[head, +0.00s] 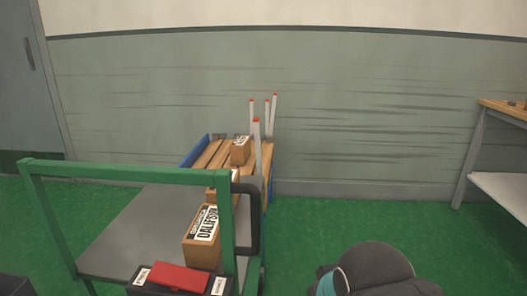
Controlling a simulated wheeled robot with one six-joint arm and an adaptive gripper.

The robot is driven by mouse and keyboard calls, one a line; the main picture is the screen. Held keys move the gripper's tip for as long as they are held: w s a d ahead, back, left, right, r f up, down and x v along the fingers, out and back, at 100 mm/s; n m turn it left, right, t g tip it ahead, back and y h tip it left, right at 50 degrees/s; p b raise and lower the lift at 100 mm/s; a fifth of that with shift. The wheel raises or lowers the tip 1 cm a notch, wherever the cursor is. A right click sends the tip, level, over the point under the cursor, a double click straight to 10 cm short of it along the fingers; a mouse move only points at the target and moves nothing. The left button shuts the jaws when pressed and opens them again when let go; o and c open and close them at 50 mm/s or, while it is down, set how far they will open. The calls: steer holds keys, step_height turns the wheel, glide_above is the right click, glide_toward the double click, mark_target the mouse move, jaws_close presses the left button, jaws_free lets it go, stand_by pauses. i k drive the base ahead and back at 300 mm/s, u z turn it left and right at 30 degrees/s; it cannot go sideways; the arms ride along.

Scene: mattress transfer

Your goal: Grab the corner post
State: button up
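Several slim grey corner posts with red tips stand at the far end of the green-framed cart, around a slatted wooden platform (207,153). The nearest post (258,150) is the largest in view; the others, such as the right one (272,120), stand behind it. The nearest post's lower part is partly hidden behind the cart. A dark rounded part of my arm with a teal band shows at the bottom right of centre. My gripper is not in view.
The cart's green frame (125,171) and grey deck (140,225) fill the left foreground. Labelled cardboard boxes (203,240) and a red-topped case (180,277) line its right side. A workbench (500,108) stands at right. Green floor (400,225) between is clear.

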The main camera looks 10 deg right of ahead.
mark_target(255, 120)
steer(key=u, duration=0.3)
steer(key=k, duration=0.3)
steer(key=z, duration=1.25)
steer(key=i, duration=1.7)
steer(key=u, duration=0.6)
